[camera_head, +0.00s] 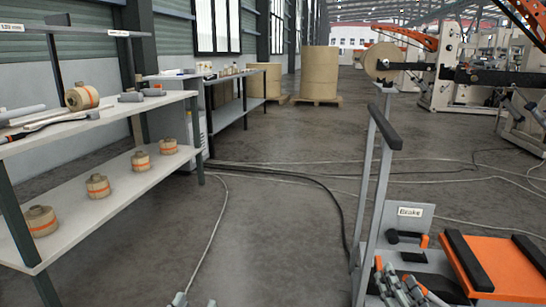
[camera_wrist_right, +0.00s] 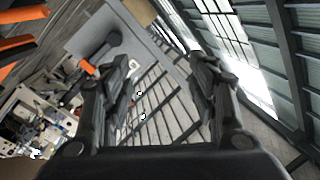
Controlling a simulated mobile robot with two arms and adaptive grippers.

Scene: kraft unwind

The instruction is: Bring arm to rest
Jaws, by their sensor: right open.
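My right gripper (camera_head: 398,284) is low at the right of the head view, in front of the cart with the "Brake" sign. In the right wrist view my right gripper (camera_wrist_right: 165,82) has its two dark fingers spread apart, with nothing between them. Of my left gripper (camera_head: 192,300), only small grey-green tips show at the bottom edge of the head view, over the floor; its jaws cannot be made out.
A cart with a "Brake" sign (camera_head: 410,212) and an orange pad (camera_head: 508,270) stands close at right. A two-level shelf (camera_head: 100,205) holds several tape-banded rolls at left. Cables (camera_head: 325,190) cross the floor. Large kraft rolls (camera_head: 318,75) stand behind; the middle floor is open.

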